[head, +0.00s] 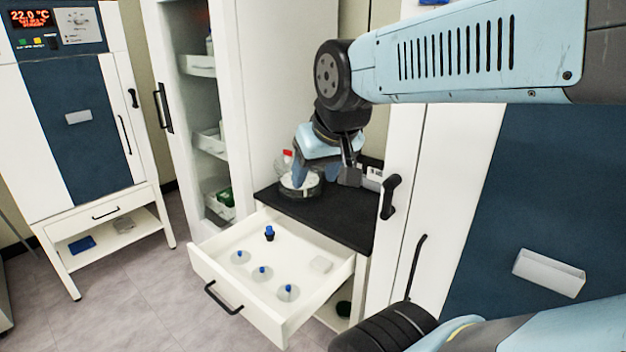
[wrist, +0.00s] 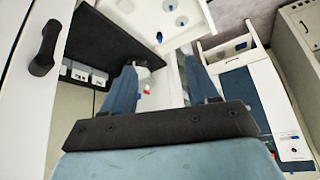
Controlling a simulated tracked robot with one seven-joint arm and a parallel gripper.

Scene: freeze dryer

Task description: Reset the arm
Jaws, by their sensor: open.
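My gripper (head: 308,172) hangs over the black counter (head: 345,222) in the head view, its fingers pointing down beside a red-capped vessel (head: 287,156). The vessel appears to stand on a round-topped device (head: 300,190), partly hidden by my gripper. In the wrist view my gripper (wrist: 160,72) has its two blue fingers spread wide apart. The vessel's red cap (wrist: 147,91) shows between them, and I see nothing gripped. Whether a finger touches the vessel cannot be told.
An open white drawer (head: 215,273) below the counter holds several blue-capped flasks and a small dark blue-topped bottle (head: 269,233). A tall cabinet (head: 232,90) with shelves stands open behind. A white door with a black handle (head: 390,197) is close right of my gripper. Floor at left is clear.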

